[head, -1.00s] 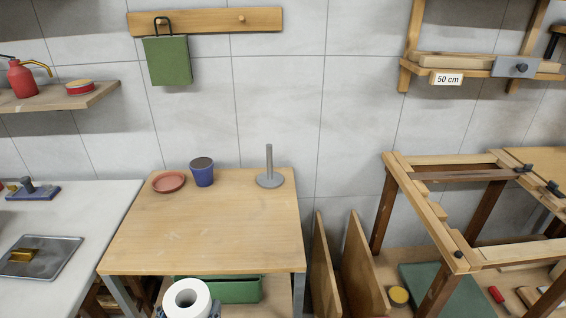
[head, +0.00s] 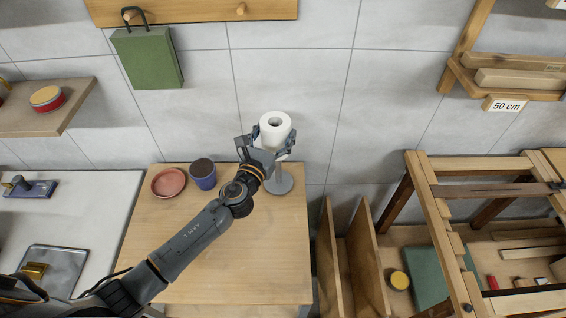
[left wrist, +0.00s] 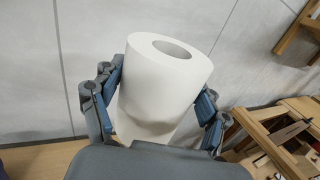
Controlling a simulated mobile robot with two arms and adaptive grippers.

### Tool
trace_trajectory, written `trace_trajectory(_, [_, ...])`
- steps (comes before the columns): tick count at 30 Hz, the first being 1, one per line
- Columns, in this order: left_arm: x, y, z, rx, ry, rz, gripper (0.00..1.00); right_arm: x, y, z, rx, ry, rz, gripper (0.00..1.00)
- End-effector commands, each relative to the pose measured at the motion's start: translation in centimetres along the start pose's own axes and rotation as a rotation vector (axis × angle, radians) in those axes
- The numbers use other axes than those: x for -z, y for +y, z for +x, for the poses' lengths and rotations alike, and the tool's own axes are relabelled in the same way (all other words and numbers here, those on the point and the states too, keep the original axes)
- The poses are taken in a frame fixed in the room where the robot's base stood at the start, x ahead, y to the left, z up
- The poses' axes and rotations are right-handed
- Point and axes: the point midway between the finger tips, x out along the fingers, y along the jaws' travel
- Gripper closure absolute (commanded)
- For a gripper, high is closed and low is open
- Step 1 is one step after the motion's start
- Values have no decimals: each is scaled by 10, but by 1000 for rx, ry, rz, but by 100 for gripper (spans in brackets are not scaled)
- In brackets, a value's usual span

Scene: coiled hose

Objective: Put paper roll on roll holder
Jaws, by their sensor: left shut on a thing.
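The white paper roll (head: 274,134) is upright in my left gripper (head: 268,143), with the fingers on both sides of it. It also shows in the left wrist view (left wrist: 162,90), clasped between the blue finger pads. The grey roll holder (head: 281,184) stands on the back right of the wooden table, with its round base and lower post visible below the roll. The upper post is hidden, and I cannot tell whether its tip is inside the roll's core. My right gripper is not in view.
A blue cup (head: 203,175) and a terracotta saucer (head: 168,182) stand left of the holder on the wooden table (head: 225,265). The tiled wall is close behind. A wooden frame (head: 440,215) stands at right. The table's front is clear of objects.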

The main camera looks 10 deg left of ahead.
Motion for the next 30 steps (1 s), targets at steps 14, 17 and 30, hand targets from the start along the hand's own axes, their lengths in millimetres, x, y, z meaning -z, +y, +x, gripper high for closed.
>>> trace_trajectory(14, [79,0,10,6,1,-2,61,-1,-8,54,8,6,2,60])
trace_trajectory(17, [101,0,10,6,0,-1,61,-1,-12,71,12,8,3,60])
trace_trajectory(30, [149,1,10,6,0,1,61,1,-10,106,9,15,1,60])
